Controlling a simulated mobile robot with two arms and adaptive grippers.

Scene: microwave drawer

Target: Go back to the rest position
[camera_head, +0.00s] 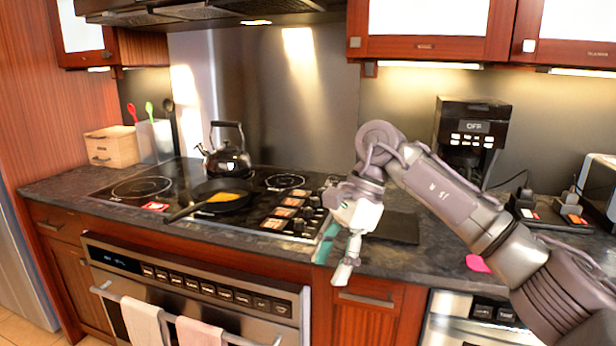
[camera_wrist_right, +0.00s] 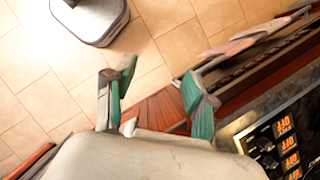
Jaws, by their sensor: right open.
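My right gripper (camera_head: 336,258) hangs in front of the counter's front edge, near the middle of the head view, with its fingers pointing down. In the right wrist view the same gripper (camera_wrist_right: 158,88) has its green-padded fingers spread, with nothing between them. Below it in the head view is a wooden cabinet front (camera_head: 362,318) with a bar handle. A steel appliance front (camera_head: 482,310) with dark buttons sits under the counter to the right, partly covered by my right arm. My left gripper is out of view.
The stove (camera_head: 120,190) holds a kettle (camera_head: 229,160) and a pan (camera_head: 222,195) with yellow food. Towels (camera_head: 146,322) hang from the oven handle. A coffee maker (camera_head: 470,130) stands at the back right. The wrist view shows open tiled floor (camera_wrist_right: 50,95).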

